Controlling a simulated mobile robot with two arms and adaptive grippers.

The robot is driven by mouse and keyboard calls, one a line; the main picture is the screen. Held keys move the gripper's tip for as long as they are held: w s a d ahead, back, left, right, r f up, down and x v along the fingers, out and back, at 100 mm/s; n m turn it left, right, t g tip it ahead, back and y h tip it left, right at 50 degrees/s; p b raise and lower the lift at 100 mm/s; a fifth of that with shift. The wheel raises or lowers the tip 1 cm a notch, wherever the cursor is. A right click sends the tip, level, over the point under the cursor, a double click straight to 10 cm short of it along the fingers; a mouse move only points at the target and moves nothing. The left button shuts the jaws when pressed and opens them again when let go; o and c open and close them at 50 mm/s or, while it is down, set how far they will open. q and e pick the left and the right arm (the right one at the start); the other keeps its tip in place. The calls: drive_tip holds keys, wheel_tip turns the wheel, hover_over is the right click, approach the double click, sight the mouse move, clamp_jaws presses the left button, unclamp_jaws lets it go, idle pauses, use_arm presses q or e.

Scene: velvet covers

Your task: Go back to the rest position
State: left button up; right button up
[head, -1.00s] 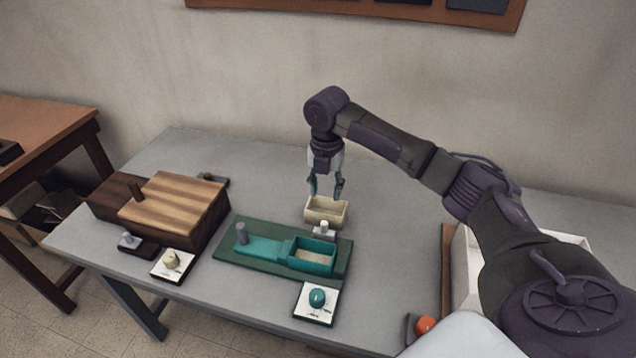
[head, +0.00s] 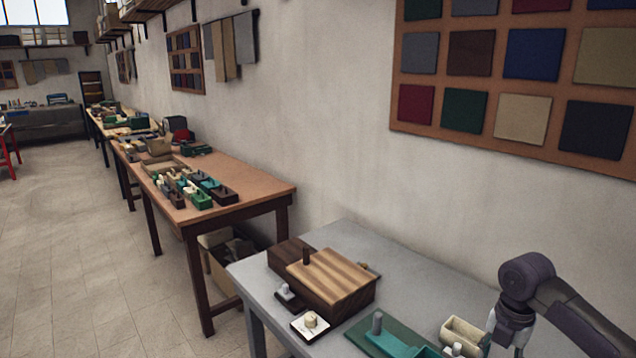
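My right arm comes in at the lower right corner, over the grey table (head: 340,240). Its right gripper (head: 490,345) points down beside a cream open box (head: 466,333) and is only partly visible at the bottom edge, so its fingers cannot be made out. My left gripper is not in view. A wooden box with a striped sliding lid (head: 330,278) sits on the grey table. A green board with a teal tray (head: 392,345) is cut off at the bottom.
A white card with a cream knob (head: 311,322) lies at the table's front edge. A brown table (head: 255,185) with several small boxes stands to the left. Open tiled floor (head: 80,260) lies at the left. A swatch board (head: 400,120) hangs on the wall.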

drive_tip(key=s+a+f+m+t+y, duration=0.1)
drive_tip(key=s+a+f+m, duration=0.3)
drive_tip(key=s+a+f, duration=0.4)
drive_tip(key=s+a+f+m+y, duration=0.1)
drive_tip(key=s+a+f+m, duration=0.2)
drive_tip(key=s+a+f, duration=0.5)
drive_tip(key=s+d+r+m+t+h, duration=0.1)
drive_tip(key=s+r+m+t+h, duration=0.2)
drive_tip(key=s+m, duration=1.25)
wheel_tip(320, 180, down, 24)
drive_tip(key=m+g+y, duration=0.1)
drive_tip(key=g, duration=0.1)
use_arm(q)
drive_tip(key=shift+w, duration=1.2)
use_arm(e)
drive_tip(key=s+d+f+g, duration=0.1)
drive_tip(key=s+d+f, duration=0.1)
drive_tip(key=s+f, duration=1.4)
drive_tip(key=shift+d+f, duration=0.4)
drive_tip(key=shift+f, duration=0.35)
